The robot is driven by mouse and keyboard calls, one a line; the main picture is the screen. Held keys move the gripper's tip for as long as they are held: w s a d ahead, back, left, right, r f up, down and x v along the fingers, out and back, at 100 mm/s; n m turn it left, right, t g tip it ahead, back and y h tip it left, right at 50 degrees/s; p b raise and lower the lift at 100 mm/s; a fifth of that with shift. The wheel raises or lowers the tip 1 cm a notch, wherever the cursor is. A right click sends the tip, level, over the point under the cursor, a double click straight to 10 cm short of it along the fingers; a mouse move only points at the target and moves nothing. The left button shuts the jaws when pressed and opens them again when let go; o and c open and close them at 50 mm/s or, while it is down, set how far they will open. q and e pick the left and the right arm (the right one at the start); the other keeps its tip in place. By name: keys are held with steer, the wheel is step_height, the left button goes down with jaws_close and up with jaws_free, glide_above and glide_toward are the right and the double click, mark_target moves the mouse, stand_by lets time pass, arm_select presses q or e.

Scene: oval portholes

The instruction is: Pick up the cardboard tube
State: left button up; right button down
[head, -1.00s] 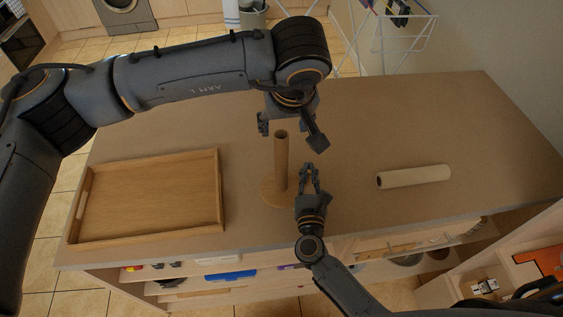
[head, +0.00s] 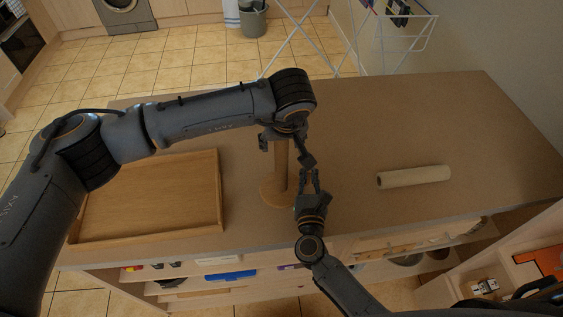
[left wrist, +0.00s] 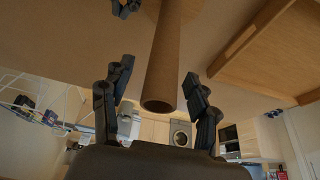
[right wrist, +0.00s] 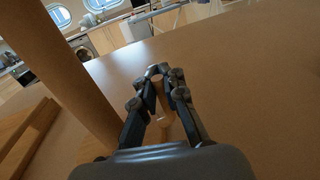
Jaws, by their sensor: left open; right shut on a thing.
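A brown cardboard tube (head: 281,168) stands upright on a round wooden base (head: 274,195) on the table. My left gripper (head: 284,150) is over its upper part and hides its top in the head view. In the left wrist view the tube (left wrist: 172,60) comes between my two spread fingers (left wrist: 155,92), its hollow end towards the camera, with gaps on both sides. My right gripper (head: 310,178) is low, just right of the base. Its tips are together in the right wrist view (right wrist: 160,75), with a small tan thing between the fingers; the tube (right wrist: 65,65) passes to their left.
A wooden tray (head: 150,195) lies left of the tube, partly behind my left arm. A cream roll (head: 414,177) lies on its side on the table (head: 430,120) to the right. The table's back right is clear. A white drying rack (head: 405,45) stands behind the table.

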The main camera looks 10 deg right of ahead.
arm_select(q)
steer(key=c, duration=1)
steer(key=shift+c, duration=0.2)
steer(key=shift+r, duration=0.1)
step_height(320, 180, up, 18)
arm_select(e)
steer(key=c, duration=1.3)
jaws_free()
steer(key=shift+c, duration=0.2)
